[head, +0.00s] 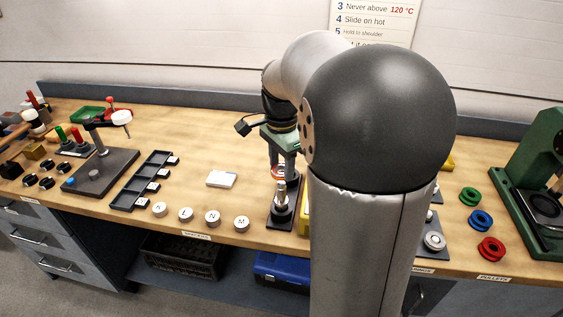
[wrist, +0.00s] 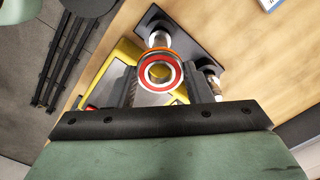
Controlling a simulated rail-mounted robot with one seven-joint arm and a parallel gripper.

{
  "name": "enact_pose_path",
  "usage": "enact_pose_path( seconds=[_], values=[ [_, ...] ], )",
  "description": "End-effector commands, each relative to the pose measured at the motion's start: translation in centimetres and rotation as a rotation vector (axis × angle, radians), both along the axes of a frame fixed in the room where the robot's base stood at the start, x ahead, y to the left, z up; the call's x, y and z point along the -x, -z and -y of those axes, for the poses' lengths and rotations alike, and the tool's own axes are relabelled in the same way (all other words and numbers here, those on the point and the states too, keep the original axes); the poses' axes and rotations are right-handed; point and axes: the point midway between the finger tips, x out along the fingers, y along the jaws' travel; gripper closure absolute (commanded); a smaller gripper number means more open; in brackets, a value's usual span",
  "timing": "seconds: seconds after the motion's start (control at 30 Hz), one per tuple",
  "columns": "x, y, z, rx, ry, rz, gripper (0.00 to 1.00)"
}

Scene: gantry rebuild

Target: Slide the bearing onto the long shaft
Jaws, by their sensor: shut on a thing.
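My gripper (head: 283,165) is shut on the bearing (wrist: 160,73), a metal ring with a red face and an orange outer edge. The bearing (head: 278,172) hangs below the fingers in the head view. A black base plate (wrist: 190,52) carries two upright metal shafts. One shaft (wrist: 158,39) shows just past the bearing's rim in the wrist view, and the other (wrist: 211,84) is beside the right finger. In the head view a shaft (head: 281,192) stands just below the bearing in the picture. I cannot tell which shaft is the long one, or whether the bearing touches either.
A yellow object (wrist: 125,50) lies close beside the base plate. A white block (head: 221,179) and several lettered round caps (head: 213,217) lie to the left. Coloured pulleys (head: 480,220) and a green press (head: 530,180) are at the right. My arm hides part of the bench.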

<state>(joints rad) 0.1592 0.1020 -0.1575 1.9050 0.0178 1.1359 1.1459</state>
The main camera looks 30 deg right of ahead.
Motion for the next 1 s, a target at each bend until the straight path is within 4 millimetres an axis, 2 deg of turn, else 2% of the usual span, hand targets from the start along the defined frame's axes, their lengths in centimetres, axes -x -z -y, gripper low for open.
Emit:
enact_pose_path(
  seconds=[1.0],
  values=[
    [0.0, 3.2, 0.0, 0.0, 0.0, 0.0, 0.8]
  ],
)
